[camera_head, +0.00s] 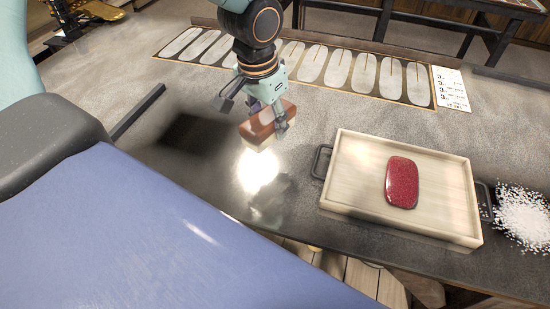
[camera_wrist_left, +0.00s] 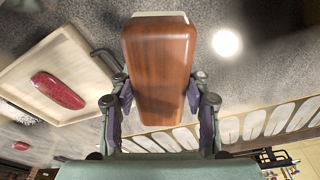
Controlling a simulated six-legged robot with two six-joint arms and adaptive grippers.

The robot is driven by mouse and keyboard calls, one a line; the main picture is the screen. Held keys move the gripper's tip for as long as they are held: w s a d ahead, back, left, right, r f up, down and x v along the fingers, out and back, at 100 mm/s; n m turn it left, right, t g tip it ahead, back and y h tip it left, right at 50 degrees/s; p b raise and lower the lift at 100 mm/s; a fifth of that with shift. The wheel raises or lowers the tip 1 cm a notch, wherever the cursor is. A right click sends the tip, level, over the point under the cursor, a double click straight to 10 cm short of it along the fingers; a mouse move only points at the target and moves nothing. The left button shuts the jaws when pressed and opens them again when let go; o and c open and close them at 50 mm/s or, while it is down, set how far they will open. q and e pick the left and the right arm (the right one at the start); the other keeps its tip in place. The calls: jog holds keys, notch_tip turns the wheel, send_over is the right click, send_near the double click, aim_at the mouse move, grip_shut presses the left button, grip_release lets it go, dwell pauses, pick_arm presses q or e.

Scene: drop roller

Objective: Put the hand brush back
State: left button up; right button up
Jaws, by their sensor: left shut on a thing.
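The hand brush (camera_head: 266,126) has a reddish-brown wooden back and a pale bristle side facing down. My left gripper (camera_head: 266,108) is shut on it and holds it over the dark worktop, left of the wooden tray. A shadow and a bright glare lie on the surface beneath it. In the left wrist view the brush (camera_wrist_left: 158,68) sits between the two fingers of the gripper (camera_wrist_left: 160,105), its long wooden back towards the camera. My right gripper is not in view.
A pale wooden tray (camera_head: 345,203) with dark handles holds a red oval object (camera_head: 402,183). White granules (camera_head: 522,218) lie right of it. A strip of pale oval shapes (camera_head: 313,63) runs along the back, with a white card (camera_head: 451,88). A dark bar (camera_head: 137,111) lies at left.

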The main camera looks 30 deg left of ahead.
pick_arm(q)
jog(key=shift+f, duration=0.1)
jog(key=b, duration=0.1)
send_over(271, 165)
jog(key=f, duration=0.6)
jog(key=shift+s, duration=0.25)
jog(key=shift+w+a+f, duration=0.1)
jog(key=shift+f, duration=0.1)
jog(key=f, duration=0.2)
jog(key=f+b, duration=0.1)
jog(key=shift+s+d+f, duration=0.1)
jog(key=shift+s+d, duration=0.15)
jog(key=shift+w+a, duration=0.1)
jog(key=shift+w, duration=0.05)
jog(key=shift+w+a+f, duration=0.1)
jog(key=o, duration=0.7)
jog(key=shift+f, duration=0.1)
jog(key=o, duration=0.4)
jog(key=shift+s+r, duration=0.2)
